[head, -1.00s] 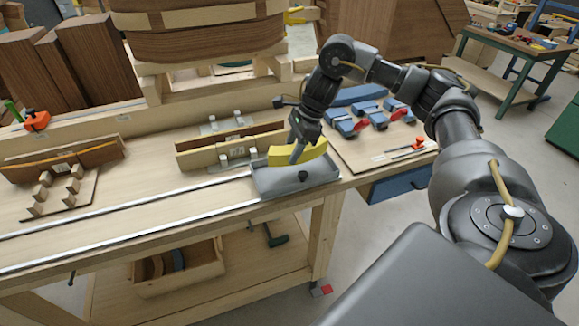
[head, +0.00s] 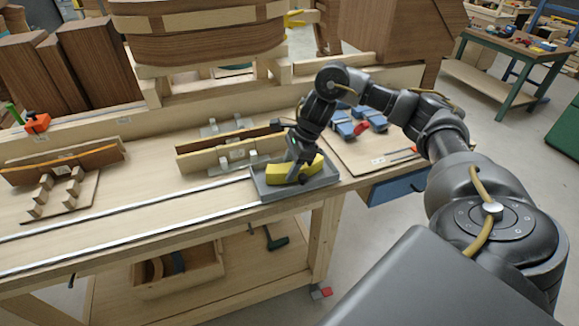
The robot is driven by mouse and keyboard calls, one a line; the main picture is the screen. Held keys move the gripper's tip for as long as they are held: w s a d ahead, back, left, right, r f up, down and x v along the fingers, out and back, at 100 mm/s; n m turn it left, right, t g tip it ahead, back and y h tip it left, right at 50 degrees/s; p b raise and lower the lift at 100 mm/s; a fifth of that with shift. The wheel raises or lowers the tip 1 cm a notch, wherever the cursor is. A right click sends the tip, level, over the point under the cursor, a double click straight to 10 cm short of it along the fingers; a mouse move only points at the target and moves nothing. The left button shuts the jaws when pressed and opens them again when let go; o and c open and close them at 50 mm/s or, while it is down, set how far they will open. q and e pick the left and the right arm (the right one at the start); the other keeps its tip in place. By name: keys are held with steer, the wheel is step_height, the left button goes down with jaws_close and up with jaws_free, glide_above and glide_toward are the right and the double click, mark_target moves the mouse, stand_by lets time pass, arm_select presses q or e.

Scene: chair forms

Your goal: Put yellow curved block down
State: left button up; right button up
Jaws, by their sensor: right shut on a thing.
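The yellow curved block (head: 286,172) is in the grey tray (head: 325,182) at the right part of the workbench. My right gripper (head: 299,173) comes down over the block from above and is shut on it. The block lies low, inside the tray's rim; I cannot tell whether it touches the tray's floor. The gripper's fingers hide part of the block. My left gripper is not in the view.
Metal rails (head: 130,215) run along the bench to the tray. A wooden form with clamps (head: 228,150) stands behind the tray. Blue clamps (head: 342,127) lie on a board to the right, partly behind my right arm.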

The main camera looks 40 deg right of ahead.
steer(key=shift+f, duration=0.15)
steer(key=o, duration=0.9)
steer(key=shift+c, duration=0.2)
steer(key=p+v, duration=0.2)
steer(key=v, duration=1)
